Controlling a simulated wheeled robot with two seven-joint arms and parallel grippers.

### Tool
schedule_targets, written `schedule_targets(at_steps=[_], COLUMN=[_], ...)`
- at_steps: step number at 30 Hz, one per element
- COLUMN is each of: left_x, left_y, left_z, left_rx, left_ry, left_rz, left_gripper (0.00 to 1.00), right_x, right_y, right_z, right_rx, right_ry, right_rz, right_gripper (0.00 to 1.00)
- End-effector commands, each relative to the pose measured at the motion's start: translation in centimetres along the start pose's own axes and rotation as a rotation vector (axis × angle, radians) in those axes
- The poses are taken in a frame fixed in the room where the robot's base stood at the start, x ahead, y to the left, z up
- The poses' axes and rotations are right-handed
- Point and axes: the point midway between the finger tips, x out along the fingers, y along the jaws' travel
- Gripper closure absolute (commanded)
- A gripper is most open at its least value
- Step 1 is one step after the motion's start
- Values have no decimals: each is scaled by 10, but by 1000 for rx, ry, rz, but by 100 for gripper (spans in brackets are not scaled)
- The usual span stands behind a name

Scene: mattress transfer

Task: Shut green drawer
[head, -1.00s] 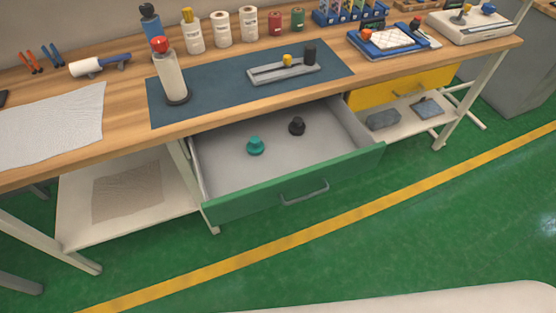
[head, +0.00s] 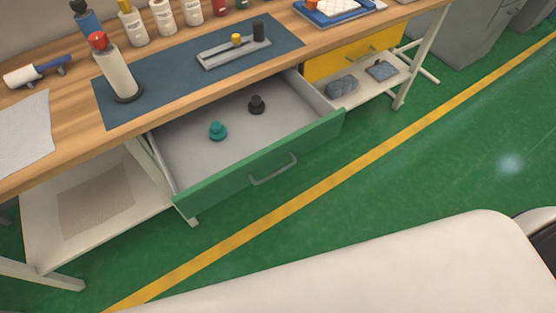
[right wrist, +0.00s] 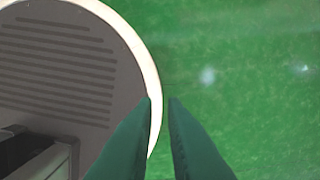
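The green drawer (head: 262,164) is pulled well out from under the wooden workbench, its grey handle (head: 273,169) on the front. Inside its grey tray lie a teal knob (head: 217,131) and a black knob (head: 257,105). No gripper shows in the head view. The right gripper is apart from the drawer. My left gripper is not in view.
The workbench top (head: 70,117) carries a blue mat (head: 165,82), a red-capped bottle (head: 115,72) and other items. A shut yellow drawer (head: 352,52) and a lower shelf (head: 395,85) are to the right. The green floor (head: 440,150) before the drawer is clear.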

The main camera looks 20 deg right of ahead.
Motion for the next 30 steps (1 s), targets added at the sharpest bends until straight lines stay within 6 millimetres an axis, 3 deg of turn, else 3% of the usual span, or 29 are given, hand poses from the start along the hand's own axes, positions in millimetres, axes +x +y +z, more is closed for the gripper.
schedule_targets(at_steps=[5,8,12,15,18,21,24,27,30], left_x=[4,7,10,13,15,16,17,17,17], left_y=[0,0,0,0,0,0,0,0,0], left_z=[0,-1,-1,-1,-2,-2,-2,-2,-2], left_rx=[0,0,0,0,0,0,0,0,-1], left_ry=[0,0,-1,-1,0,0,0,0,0], left_rz=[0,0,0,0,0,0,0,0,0], left_gripper=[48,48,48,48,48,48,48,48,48], right_x=[-19,-50,-116,-174,-234,-284,-318,-335,-337], right_y=[-31,-55,-81,-90,-90,-84,-78,-74,-73], right_z=[73,134,213,260,296,318,330,335,341], right_rx=[279,521,836,1026,1174,1271,1329,1356,1366], right_ry=[-158,-294,-473,-574,-638,-666,-670,-668,-667], right_rz=[0,43,178,321,482,623,725,776,791], right_gripper=[100,100,100,100,100,100,100,100,100])
